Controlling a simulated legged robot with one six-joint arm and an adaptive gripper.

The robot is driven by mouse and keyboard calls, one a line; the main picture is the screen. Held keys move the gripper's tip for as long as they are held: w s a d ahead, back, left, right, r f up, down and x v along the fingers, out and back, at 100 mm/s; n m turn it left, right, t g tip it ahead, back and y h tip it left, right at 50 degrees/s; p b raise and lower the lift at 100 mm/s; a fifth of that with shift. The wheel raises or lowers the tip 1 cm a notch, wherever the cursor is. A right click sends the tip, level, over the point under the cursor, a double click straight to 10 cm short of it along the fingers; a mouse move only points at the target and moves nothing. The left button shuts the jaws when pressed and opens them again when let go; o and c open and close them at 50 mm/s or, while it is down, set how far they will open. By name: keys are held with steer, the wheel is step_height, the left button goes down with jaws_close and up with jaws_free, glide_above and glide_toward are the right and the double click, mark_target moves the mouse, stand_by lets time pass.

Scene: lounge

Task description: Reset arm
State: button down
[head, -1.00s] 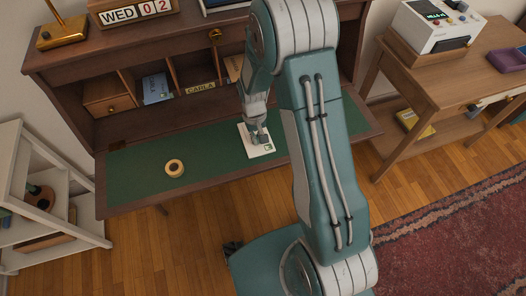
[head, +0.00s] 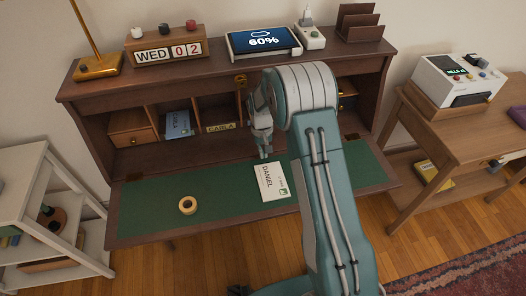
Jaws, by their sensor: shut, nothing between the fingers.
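My gripper (head: 264,154) is shut and empty. It points down over the rear part of the green desk surface (head: 150,208), just behind a white card. The card (head: 272,184), marked DANIEL, lies flat on the green surface with nothing on it. My arm stretches from the lower right up to the desk and hides part of the compartments behind it.
A roll of tape (head: 188,205) lies left of the card. The desk's compartments hold a blue item (head: 178,125) and a CARLA label (head: 221,127). A calendar block (head: 167,52) and a tablet (head: 263,41) stand on top. A side table (head: 460,118) stands right, a white shelf (head: 40,165) left.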

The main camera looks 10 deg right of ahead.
steer(key=shift+w, duration=0.3)
steer(key=shift+r, duration=0.15)
steer(key=s+r+t, duration=0.2)
steer(key=s+r, duration=0.3)
steer(key=r, duration=0.6)
steer(key=s+r+t, duration=0.1)
steer(key=s+r, duration=0.4)
steer(key=r, duration=0.7)
steer(key=s+r+t, duration=0.2)
steer(key=s+r, duration=0.1)
steer(key=s, duration=0.7)
steer(key=s+r+t, duration=0.2)
steer(key=s+r, duration=0.2)
steer(key=s, duration=0.7)
steer(key=shift+d+r+t, duration=0.3)
